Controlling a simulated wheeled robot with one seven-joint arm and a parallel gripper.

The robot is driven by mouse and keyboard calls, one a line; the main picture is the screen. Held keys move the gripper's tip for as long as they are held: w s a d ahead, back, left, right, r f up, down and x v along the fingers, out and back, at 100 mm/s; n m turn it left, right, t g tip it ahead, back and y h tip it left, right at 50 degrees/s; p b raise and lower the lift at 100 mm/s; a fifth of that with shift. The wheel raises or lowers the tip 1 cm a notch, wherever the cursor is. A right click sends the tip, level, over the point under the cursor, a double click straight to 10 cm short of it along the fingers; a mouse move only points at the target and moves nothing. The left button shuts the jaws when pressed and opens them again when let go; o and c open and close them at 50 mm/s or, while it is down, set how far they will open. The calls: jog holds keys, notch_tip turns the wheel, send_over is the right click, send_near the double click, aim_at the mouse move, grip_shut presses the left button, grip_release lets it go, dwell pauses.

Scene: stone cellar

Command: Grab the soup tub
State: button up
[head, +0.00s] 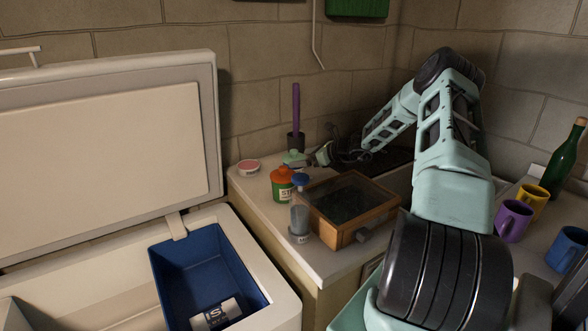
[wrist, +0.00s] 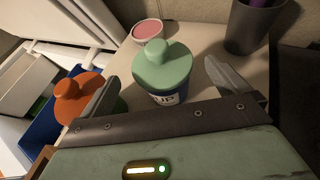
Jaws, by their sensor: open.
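The soup tub (wrist: 163,72) has a pale green lid with a knob and a dark blue body; the end of its label reads "UP". It stands upright on the counter near the wall. In the head view its green lid (head: 293,157) shows behind an orange-lidded tub, which hides part of its body. My gripper (wrist: 161,78) is open and empty, with one finger on each side of the soup tub in the wrist view. I see no clear contact. In the head view my gripper (head: 323,155) is just right of the tub.
The orange-lidded tub (wrist: 78,95) is close by my left finger. A pink-topped dish (wrist: 147,29) and a dark cup (wrist: 252,25) stand behind. A glass-topped wooden box (head: 345,208) sits in front, and an open chest freezer (head: 262,275) is at left.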

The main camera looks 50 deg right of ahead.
aim_at(297, 157)
jog(key=shift+p+x, duration=1.1)
jog(key=shift+x, duration=2)
jog(key=shift+d, duration=0.1)
jog(key=c, duration=1.2)
